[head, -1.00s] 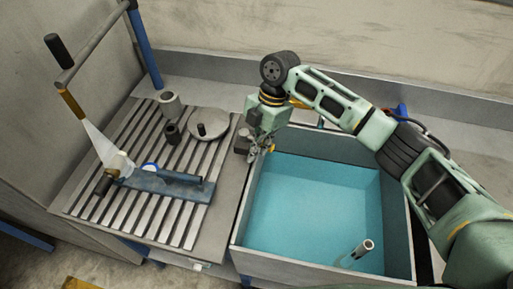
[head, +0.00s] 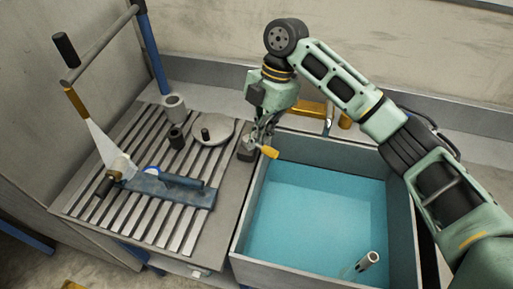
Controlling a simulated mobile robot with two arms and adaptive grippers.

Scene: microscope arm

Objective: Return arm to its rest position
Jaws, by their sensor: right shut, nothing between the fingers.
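A jointed arm stands at the left: a grey bar (head: 100,48) on a blue post (head: 152,55), with a black handle (head: 66,49) at its near end. A gold section and a pale cone hang from it, reaching down to the slatted table (head: 85,200). My right gripper (head: 262,143) is shut and empty. It points down by the back left corner of the blue-lined tub, beside a small dark block with a yellow lever (head: 269,152); whether it touches them I cannot tell. It is well apart from the jointed arm. My left gripper is not in view.
On the slats lie a blue plate with a dark handle (head: 160,187), a round grey disc (head: 210,133) and small cylinders (head: 174,107). A yellow bracket (head: 309,108) is behind the tub. A wall closes the back.

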